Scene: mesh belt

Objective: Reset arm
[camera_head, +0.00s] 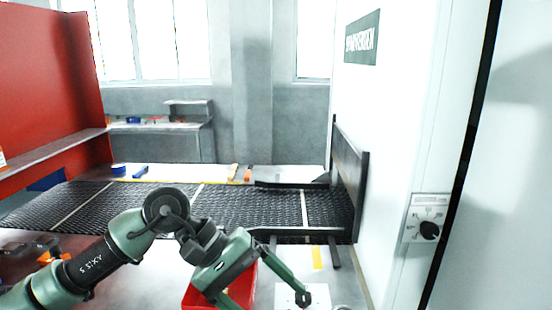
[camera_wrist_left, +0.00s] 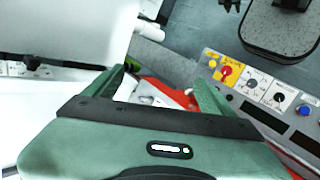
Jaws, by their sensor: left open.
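My left arm enters the head view from the lower left. Its green gripper (camera_head: 264,298) hangs with its fingers spread apart over and in front of a red bin (camera_head: 195,299). In the left wrist view, the gripper (camera_wrist_left: 158,82) shows its two fingers apart with nothing clearly held between them. Behind them, part of the red bin (camera_wrist_left: 165,88) shows with something white at it that I cannot make out. My right arm and gripper are not in view.
A dark mesh belt (camera_head: 250,205) runs across behind the arm. A white wall with a rotary switch (camera_head: 429,230) stands at the right. A red cabinet (camera_head: 50,70) stands at the left. A control panel (camera_wrist_left: 262,88) with knobs shows in the left wrist view.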

